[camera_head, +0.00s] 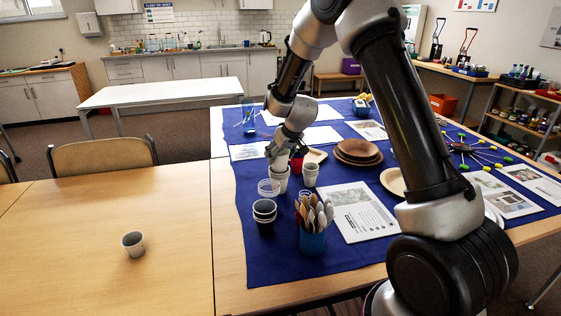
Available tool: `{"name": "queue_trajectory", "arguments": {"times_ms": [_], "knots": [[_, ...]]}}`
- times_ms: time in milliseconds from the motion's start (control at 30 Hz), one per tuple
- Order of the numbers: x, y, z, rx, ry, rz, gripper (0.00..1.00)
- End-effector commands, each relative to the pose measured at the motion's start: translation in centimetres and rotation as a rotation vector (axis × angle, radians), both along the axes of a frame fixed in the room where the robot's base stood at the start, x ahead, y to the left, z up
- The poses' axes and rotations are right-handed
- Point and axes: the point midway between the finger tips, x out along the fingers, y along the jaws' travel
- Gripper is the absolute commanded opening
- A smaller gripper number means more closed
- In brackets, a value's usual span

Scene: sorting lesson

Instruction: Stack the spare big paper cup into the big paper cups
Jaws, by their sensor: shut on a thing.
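My gripper (279,151) is over the blue cloth, shut on a pale paper cup (279,164) that the fingers partly hide. This cup is right above or in the top of another pale paper cup or stack (280,181); I cannot tell whether it is nested or just above. A second pale paper cup or stack (310,176) stands just to the right. The sizes are hard to compare from here.
Close by are a red cup (297,165), clear cups (268,188), dark stacked cups (264,216) and a blue holder (312,241) of wooden cutlery. Brown plates (359,150) lie to the right. A grey cup (133,244) stands alone on the bare left table.

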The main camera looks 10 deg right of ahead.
Motion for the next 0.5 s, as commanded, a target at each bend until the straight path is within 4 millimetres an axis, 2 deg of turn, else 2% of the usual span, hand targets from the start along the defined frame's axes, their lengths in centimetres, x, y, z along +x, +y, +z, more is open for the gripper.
{"name": "queue_trajectory", "arguments": {"times_ms": [33,167,500], "knots": [[0.0,-0.1,-1.0,0.001,0.004,-0.003,0.54],[0.0,0.0,-2.3,0.000,0.002,-0.002,0.54],[0.0,0.0,-2.7,0.000,0.001,-0.001,0.54]]}}
